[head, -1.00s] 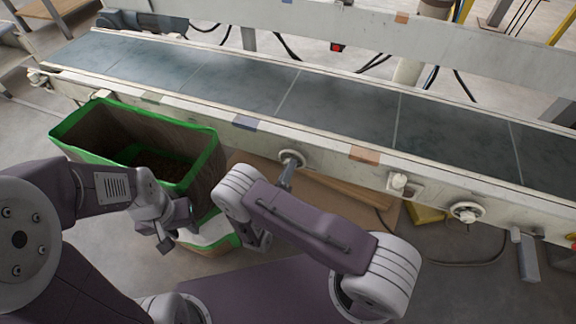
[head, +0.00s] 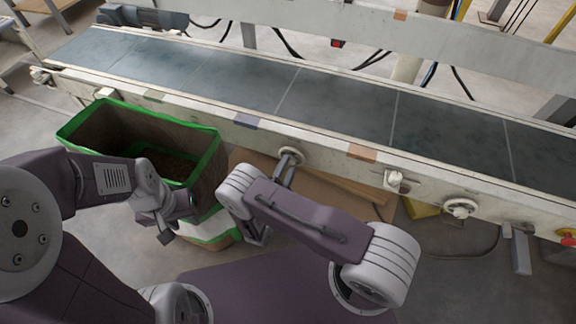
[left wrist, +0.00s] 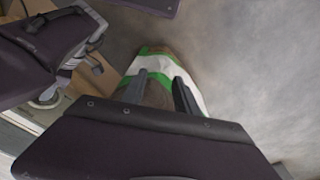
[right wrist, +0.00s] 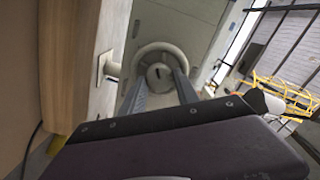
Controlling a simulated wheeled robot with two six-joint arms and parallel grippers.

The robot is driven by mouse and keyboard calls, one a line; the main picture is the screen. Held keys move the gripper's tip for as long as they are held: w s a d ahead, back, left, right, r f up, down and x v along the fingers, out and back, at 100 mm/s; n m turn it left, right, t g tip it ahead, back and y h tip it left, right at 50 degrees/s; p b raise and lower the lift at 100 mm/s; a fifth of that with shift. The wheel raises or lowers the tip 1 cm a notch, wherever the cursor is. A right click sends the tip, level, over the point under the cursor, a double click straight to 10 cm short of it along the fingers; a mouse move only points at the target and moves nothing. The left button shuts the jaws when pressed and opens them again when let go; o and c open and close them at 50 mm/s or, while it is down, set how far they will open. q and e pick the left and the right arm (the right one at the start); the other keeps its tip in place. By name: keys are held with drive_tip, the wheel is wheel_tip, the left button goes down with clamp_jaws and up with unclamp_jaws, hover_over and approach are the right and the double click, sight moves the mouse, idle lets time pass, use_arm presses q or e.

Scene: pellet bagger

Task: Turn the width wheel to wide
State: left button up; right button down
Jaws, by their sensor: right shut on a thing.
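A pale round handwheel (head: 291,153) sits on the near side of the conveyor frame, and no label on it is readable. My right gripper (head: 286,163) is shut on this wheel. In the right wrist view, the two fingers (right wrist: 162,88) sit on either side of the wheel's round hub, with the rim (right wrist: 160,49) behind. My left gripper (head: 178,226) hangs low beside the green-edged bag, empty. In the left wrist view, its fingers (left wrist: 160,88) are apart, with the bag behind them.
An open brown bag with a green rim (head: 190,123) stands at the left, against the conveyor. The belt (head: 340,105) runs across the view. A small knob (head: 394,181) and a second handwheel (head: 461,208) sit further right on the frame. Cardboard (head: 318,191) lies under it.

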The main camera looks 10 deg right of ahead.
drive_tip(key=n, duration=0.5)
drive_tip(key=shift+n, duration=0.4)
idle(0.4)
drive_tip(key=c, duration=0.9)
unclamp_jaws()
drive_tip(key=v, duration=0.9)
